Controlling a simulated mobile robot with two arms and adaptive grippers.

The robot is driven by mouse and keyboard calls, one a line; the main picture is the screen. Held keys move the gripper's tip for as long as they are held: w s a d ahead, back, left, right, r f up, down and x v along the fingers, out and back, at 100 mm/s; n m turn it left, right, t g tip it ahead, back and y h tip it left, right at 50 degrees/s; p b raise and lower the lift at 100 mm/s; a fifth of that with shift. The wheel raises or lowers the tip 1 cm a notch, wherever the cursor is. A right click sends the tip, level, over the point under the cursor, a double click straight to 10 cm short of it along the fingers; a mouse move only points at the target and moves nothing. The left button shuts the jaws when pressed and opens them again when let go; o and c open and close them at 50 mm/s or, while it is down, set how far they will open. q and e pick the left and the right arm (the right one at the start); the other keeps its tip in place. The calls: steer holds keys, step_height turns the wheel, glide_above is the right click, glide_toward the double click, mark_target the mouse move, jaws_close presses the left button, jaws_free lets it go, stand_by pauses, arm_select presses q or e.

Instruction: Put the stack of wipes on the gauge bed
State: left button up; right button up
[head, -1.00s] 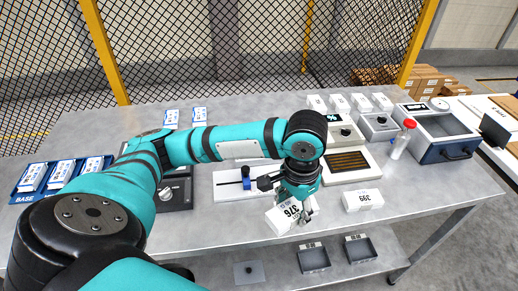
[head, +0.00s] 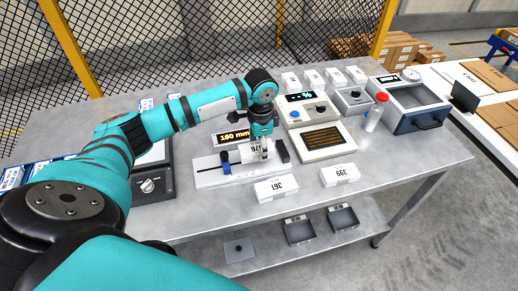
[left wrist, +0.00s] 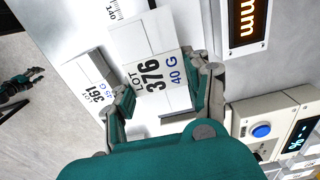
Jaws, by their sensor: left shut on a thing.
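My left gripper (head: 258,154) is shut on a white stack of wipes (left wrist: 150,65) labelled LOT 376, 40 G. It holds the stack over the right part of the white gauge bed (head: 207,177); whether they touch I cannot tell. The bed has a blue slider (head: 225,161) at its left and a dark block (head: 283,151) at its right. A display (head: 233,138) behind it reads about 160 mm. Two more stacks, 361 (head: 276,188) and 399 (head: 340,175), lie in front. A dark and teal gripper, seemingly my right one (left wrist: 18,84), shows beyond the table edge, its jaws unclear.
A slotted device (head: 326,140) and a control box (head: 306,109) stand right of the bed. A dark device with a knob (head: 152,185) is at left. Small trays (head: 299,231) sit on the lower shelf.

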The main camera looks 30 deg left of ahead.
mark_target(259, 144)
arm_select(q)
steer(key=shift+w+a+f, duration=0.1)
steer(key=shift+w+a, duration=0.25)
steer(key=shift+a, duration=0.15)
step_height(259, 144, down, 3)
steer(key=shift+f+p, duration=0.1)
steer(key=shift+p, duration=0.6)
steer(key=shift+f, duration=0.25)
steer(key=o, duration=1.3)
arm_select(e)
steer(key=shift+w+a+r, duration=0.25)
steer(key=shift+w+r, duration=0.45)
steer(key=shift+r, duration=0.1)
arm_select(q)
steer(key=shift+r, duration=0.45)
step_height(259, 144, up, 12)
steer(key=b, duration=0.2)
steer(key=shift+f+b, duration=0.25)
steer(key=shift+b, duration=0.15)
arm_select(e)
steer(key=f, duration=0.2)
steer(key=shift+w+d+f, duration=0.2)
steer(key=shift+f, duration=0.15)
